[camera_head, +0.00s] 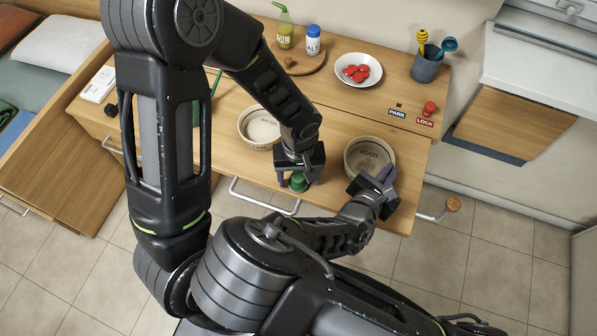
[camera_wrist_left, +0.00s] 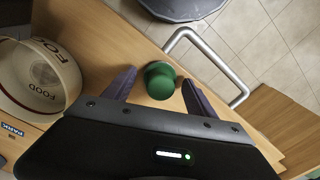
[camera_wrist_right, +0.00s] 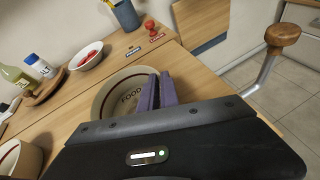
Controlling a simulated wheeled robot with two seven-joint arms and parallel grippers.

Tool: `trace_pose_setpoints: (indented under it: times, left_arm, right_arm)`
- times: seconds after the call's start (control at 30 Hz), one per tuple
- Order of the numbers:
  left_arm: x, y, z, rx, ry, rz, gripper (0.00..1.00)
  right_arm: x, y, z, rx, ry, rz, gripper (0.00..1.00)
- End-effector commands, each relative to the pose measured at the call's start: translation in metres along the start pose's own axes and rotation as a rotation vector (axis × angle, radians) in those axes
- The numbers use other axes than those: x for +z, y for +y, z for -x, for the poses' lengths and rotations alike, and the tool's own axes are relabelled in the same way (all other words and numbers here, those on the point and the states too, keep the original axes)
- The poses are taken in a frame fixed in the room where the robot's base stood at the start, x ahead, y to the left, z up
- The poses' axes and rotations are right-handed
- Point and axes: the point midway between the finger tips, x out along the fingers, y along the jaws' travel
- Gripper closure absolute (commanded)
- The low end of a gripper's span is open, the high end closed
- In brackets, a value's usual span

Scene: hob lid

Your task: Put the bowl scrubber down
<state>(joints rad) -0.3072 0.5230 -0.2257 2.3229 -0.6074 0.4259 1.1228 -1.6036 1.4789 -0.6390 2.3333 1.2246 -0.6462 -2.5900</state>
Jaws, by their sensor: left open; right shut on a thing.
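The bowl scrubber, which I take to be the round green-knobbed thing (camera_head: 298,183), is upright on the table near its front edge. It also shows in the left wrist view (camera_wrist_left: 160,80). My left gripper (camera_head: 296,180) is open, with its purple fingers on either side of the scrubber and a visible gap to each. My right gripper (camera_head: 380,180) is shut on the rim of the cream FOOD bowl (camera_head: 364,150), at its front right. The bowl stands on the table; its rim also shows in the right wrist view (camera_wrist_right: 104,88). The scrubber's lower part is hidden.
A second pale bowl (camera_head: 259,122) stands left of the FOOD bowl. Behind are a plate with red pieces (camera_head: 372,71), a round board (camera_head: 310,62), bottles and a grey cup (camera_head: 426,66). A metal rail (camera_head: 262,200) runs along the front edge.

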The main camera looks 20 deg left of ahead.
Motion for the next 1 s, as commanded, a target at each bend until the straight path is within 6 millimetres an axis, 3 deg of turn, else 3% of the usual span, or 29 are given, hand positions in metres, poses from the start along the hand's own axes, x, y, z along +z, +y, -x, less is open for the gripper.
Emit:
trace_pose_setpoints:
  times: [0.27,0.7,1.0]
  left_arm:
    - [-0.001,0.001,0.025,0.004,0.004,0.002,0.34]
    - [-0.001,0.001,0.109,0.003,0.004,0.000,0.34]
    - [0.000,0.000,0.122,0.000,0.000,-0.001,0.34]
  right_arm:
    - [-0.002,-0.001,0.000,-0.001,0.006,0.002,1.00]
    - [-0.003,-0.001,0.000,-0.001,0.006,0.002,1.00]
    - [-0.003,-0.001,0.000,-0.001,0.006,0.002,1.00]
